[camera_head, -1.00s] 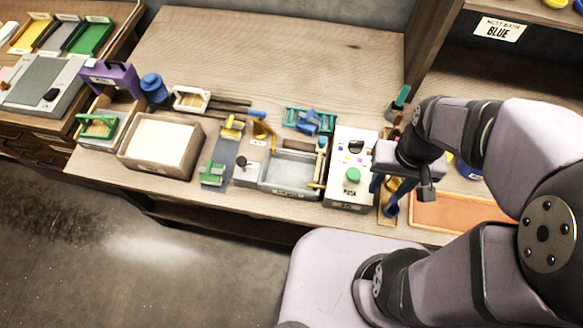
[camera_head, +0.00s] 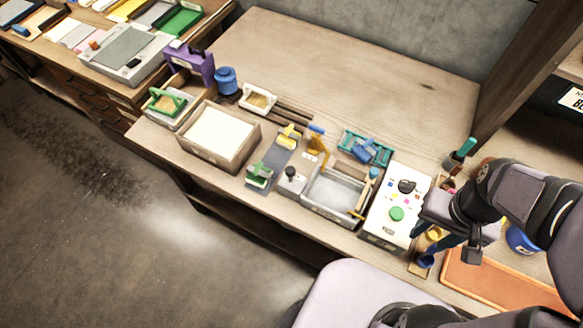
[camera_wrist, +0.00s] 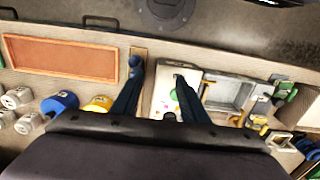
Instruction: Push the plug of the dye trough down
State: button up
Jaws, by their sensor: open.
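The dye trough appears to be the grey open tray (camera_head: 322,206), which also shows in the wrist view (camera_wrist: 228,95). Beside its left end in the head view is a small pale block with a black knob (camera_head: 291,172), which looks like the plug and stands up from the block. I cannot pick the knob out surely in the wrist view. My gripper (camera_head: 436,238) is right of the trough, beyond the white box, above a narrow wooden holder.
The white box (camera_head: 380,228) with a green button (camera_head: 396,213) stands between my gripper and the trough. A teal rack (camera_head: 366,148) is behind the trough. A cream-filled box (camera_head: 218,135) is further left. An orange tray (camera_head: 505,282) lies right. The bench's back is clear.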

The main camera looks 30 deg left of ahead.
aim_at(291, 168)
dwell(0.4)
